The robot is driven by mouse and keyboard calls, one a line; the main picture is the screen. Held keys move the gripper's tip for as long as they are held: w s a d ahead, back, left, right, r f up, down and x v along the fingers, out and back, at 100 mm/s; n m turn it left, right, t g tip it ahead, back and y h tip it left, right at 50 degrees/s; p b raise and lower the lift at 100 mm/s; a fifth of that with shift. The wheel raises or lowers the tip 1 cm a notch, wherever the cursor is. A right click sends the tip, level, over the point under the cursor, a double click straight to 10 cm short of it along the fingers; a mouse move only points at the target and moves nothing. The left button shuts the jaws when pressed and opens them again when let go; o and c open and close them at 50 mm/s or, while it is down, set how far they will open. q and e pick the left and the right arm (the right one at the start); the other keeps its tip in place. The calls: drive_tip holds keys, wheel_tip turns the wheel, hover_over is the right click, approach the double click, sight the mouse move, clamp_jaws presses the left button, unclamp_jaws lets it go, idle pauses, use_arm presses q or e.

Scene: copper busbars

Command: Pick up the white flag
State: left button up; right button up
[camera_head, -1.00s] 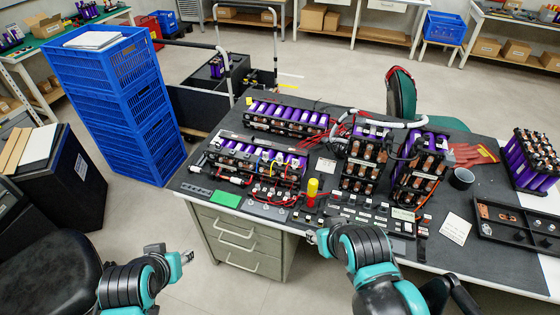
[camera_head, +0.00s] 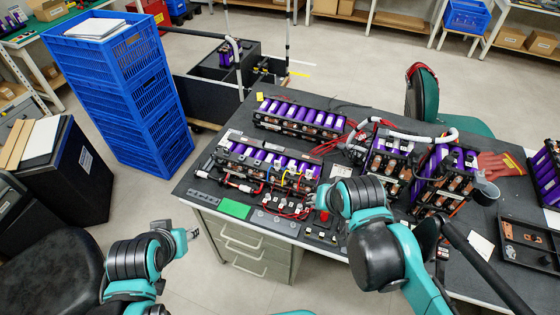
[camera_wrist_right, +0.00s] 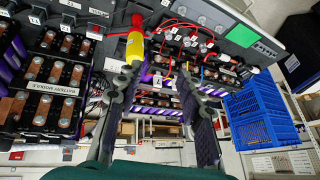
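Several small white tags stand among the red and yellow wires by the front battery module (camera_head: 268,160); I cannot tell which is the task's white flag. In the right wrist view a white tag marked 7 (camera_wrist_right: 158,82) shows between the fingertips of my right gripper (camera_wrist_right: 158,72), with other numbered white tags (camera_wrist_right: 188,42) beyond. That gripper is open, with nothing visibly held. In the head view its fingers are mostly hidden by my right arm over the bench's front part. My left gripper (camera_head: 191,234) hangs left of the bench, off its edge; its finger opening is too small to judge.
A yellow cylinder with a red end (camera_wrist_right: 135,45) stands beside the left finger in the wrist view. Purple-celled battery modules (camera_head: 440,175) crowd the bench (camera_head: 345,95). Blue crates (camera_head: 120,90) stand at left.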

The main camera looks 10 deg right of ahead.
drive_tip(key=w+r+m+g+p, duration=0.2)
drive_tip(key=w+r+m+p, duration=0.1)
drive_tip(key=w+m, duration=0.2)
drive_tip(key=m+g+p, duration=0.4)
drive_tip(key=m+p, duration=0.3)
drive_tip(key=m, duration=0.8)
hover_over(293, 166)
drive_tip(key=f, duration=0.5)
drive_tip(key=shift+s+f, duration=0.1)
drive_tip(key=shift+s, duration=0.2)
wheel_tip(293, 166, down, 3)
drive_tip(key=shift+r+m+b, duration=0.1)
drive_tip(key=shift+m+b, duration=0.2)
drive_tip(key=shift+b, duration=0.1)
drive_tip(key=f, duration=0.1)
drive_tip(key=f+b, duration=0.1)
drive_tip(key=f, duration=0.1)
drive_tip(key=f+b, duration=0.1)
drive_tip(key=f, duration=0.1)
drive_tip(key=shift+w+f, duration=0.1)
drive_tip(key=shift+w, duration=0.25)
drive_tip(key=shift+c, duration=0.9)
drive_tip(key=c, duration=0.6)
